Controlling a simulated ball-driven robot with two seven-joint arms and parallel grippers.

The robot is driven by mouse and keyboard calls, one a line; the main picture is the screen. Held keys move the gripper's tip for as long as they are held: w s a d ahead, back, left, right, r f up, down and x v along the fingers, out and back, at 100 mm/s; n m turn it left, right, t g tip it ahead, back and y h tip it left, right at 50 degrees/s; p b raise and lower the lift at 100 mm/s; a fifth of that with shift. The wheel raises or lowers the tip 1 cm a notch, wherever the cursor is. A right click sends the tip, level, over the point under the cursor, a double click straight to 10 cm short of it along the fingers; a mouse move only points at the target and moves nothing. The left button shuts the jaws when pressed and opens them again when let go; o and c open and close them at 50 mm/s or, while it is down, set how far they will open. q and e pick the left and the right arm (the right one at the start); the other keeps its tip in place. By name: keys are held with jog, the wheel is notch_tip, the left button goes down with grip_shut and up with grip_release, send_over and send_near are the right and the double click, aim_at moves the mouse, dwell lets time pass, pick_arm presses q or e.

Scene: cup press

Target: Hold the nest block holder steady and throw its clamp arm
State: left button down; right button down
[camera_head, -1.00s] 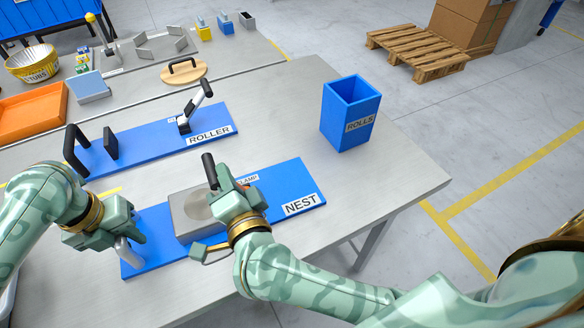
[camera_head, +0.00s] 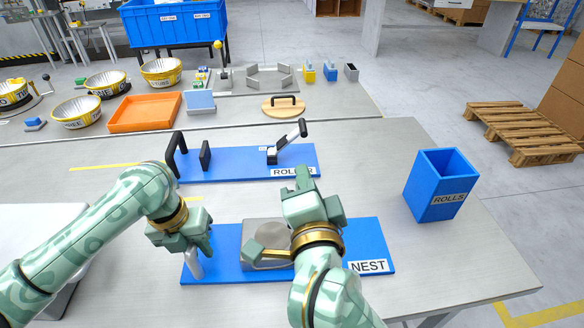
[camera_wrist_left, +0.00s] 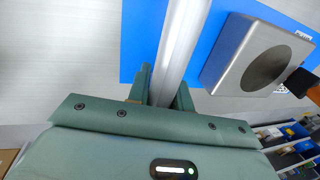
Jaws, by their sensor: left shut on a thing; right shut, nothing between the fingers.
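The nest block holder is a blue base (camera_head: 226,272) marked NEST, with a grey metal block (camera_head: 262,236) that has a round hollow, clearer in the left wrist view (camera_wrist_left: 228,55). A metal post (camera_head: 193,264) stands at its left end. My left gripper (camera_head: 204,246) is shut on this post, which also runs between the fingers in the left wrist view (camera_wrist_left: 172,60). My right gripper (camera_head: 304,186) is shut and empty over the block's right part. It hides the clamp arm in the head view. A black and orange part (camera_wrist_left: 300,84) shows at the left wrist view's right edge.
A blue ROLLER base (camera_head: 236,165) with a black-gripped lever (camera_head: 288,140) lies behind the holder. A blue ROLLS bin (camera_head: 437,186) stands to the right. Bowls and an orange tray (camera_head: 146,112) sit on the rear table. Bare table lies between holder and bin.

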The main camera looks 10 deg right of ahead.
pick_arm(q)
jog(key=shift+a+f, duration=0.1)
jog(key=c, duration=1.3)
grip_release()
jog(key=shift+o, duration=0.7)
